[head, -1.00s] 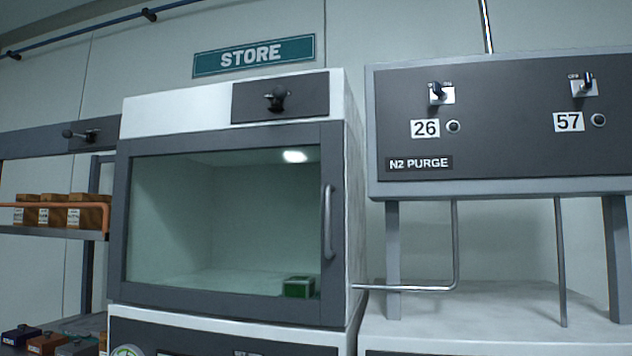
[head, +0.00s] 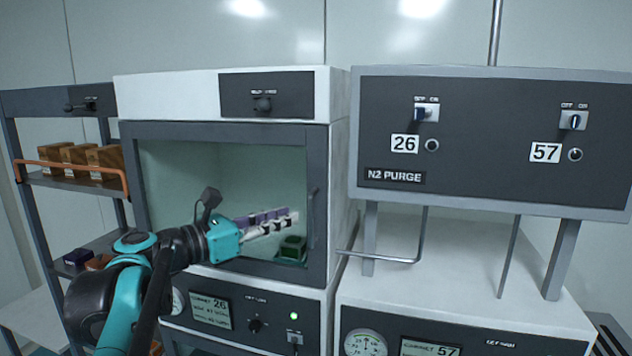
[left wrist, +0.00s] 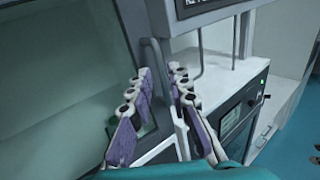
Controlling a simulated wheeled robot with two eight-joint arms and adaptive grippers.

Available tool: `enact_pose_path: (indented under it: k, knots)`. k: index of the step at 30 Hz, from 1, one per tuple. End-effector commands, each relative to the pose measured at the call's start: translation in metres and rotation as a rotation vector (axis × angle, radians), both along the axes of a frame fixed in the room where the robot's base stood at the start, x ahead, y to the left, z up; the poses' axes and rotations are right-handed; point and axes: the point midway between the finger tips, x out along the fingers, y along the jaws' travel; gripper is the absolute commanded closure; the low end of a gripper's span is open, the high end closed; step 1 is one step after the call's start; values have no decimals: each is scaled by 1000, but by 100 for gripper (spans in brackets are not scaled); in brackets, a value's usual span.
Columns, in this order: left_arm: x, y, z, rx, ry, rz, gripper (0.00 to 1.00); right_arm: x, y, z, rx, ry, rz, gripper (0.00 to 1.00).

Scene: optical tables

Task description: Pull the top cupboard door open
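The top cupboard door (head: 132,190) is a dark grey frame with a clear pane, and it looks shut on the white cupboard. Its upright bar handle (head: 314,218) is on the right side of the frame; it also shows in the left wrist view (left wrist: 155,62). My left gripper (head: 292,220) is in front of the pane, pointing right at the handle, its tips just short of it. In the left wrist view my left gripper (left wrist: 162,72) has its purple-padded fingers apart, with the handle beyond the gap. My right gripper is out of view.
A green box (head: 292,248) sits inside the cupboard behind the pane. A grey N2 purge panel (head: 490,140) stands to the right, with a bent pipe (head: 385,257) below it. A shelf rack (head: 60,182) with wooden boxes stands left.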

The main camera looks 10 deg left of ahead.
Motion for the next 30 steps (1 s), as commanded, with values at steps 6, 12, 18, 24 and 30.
enact_pose_path:
  k: [6, 12, 18, 24, 30]
  knots:
    - [20, -13, 4, -17, 2, -2, 82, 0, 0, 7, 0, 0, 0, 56]
    - [47, -33, 4, -15, 2, -2, 82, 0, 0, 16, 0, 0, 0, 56]
    - [62, -43, 3, -14, 1, 0, 82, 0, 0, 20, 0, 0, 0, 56]
    - [63, -44, 2, -14, 1, 2, 82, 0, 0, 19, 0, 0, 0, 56]
    - [63, -44, 2, -13, 1, 2, 100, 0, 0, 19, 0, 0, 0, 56]
